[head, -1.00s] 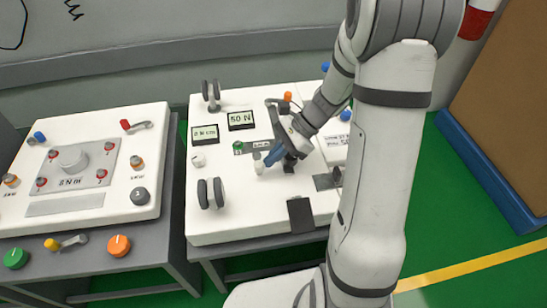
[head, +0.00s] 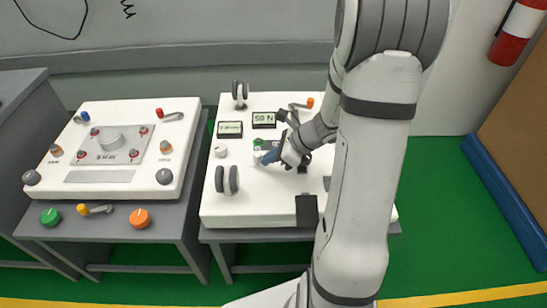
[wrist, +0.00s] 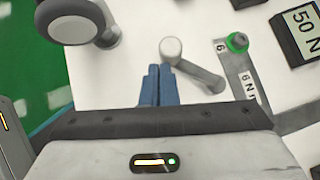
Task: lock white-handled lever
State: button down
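The white-handled lever (wrist: 172,48) shows in the wrist view as a pale rounded handle on a grey arm that runs down to the right. In the head view its handle (head: 257,158) stands on the white panel of the right cart, just left of my gripper. My gripper (wrist: 158,68) has blue fingers close together, looking shut, with their tips just below the handle in the wrist view. I see nothing held between them; whether they touch the lever I cannot tell. In the head view my gripper (head: 267,158) is low over the panel, and my arm hides the panel's right part.
A green button (wrist: 237,42) and a "50 N" display (wrist: 302,30) lie right of the lever. Dark double discs (head: 227,180) stand up at the panel's front left. An orange-handled lever (head: 309,103) is at the back. The left cart (head: 95,175) stands apart across a gap.

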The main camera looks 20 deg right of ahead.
jog(key=shift+w+a, duration=0.85)
jog(key=shift+a, duration=0.15)
jog(key=shift+w+a, duration=0.1)
dwell(0.3)
